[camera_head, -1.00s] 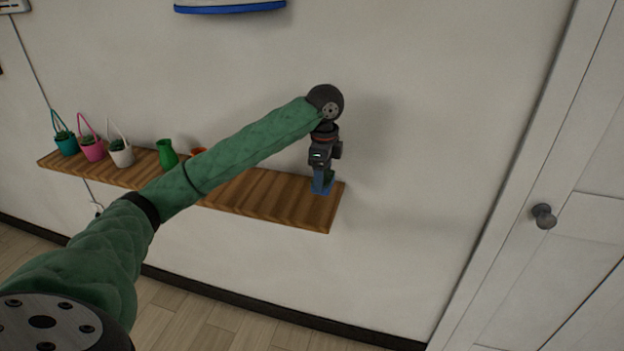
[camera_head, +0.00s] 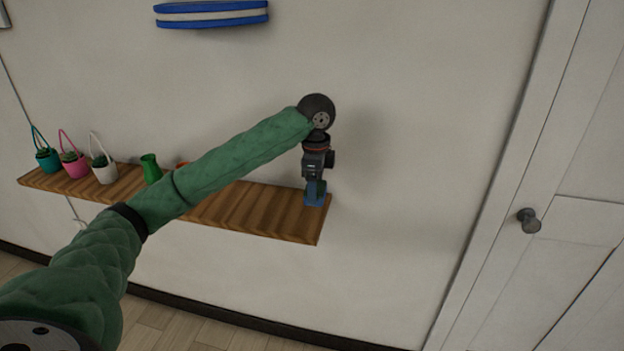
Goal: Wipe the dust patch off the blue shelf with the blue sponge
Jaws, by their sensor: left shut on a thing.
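My left gripper (camera_head: 316,186) points down at the right end of the wooden shelf. It is shut on the blue sponge (camera_head: 315,200), which is at the shelf's top surface; I cannot tell whether it touches the wood. A blue-edged shelf (camera_head: 212,20) with a pale band between two blue layers is on the wall at the top left, well above and left of the gripper. Its top is not visible, and no dust patch can be made out in this view. My right gripper is not in view.
The wooden shelf (camera_head: 255,208) holds several small potted plants, a green vase (camera_head: 151,169) and an orange thing mostly hidden behind my left arm. A white door with a dark knob (camera_head: 528,220) stands at the right. The wall between is bare.

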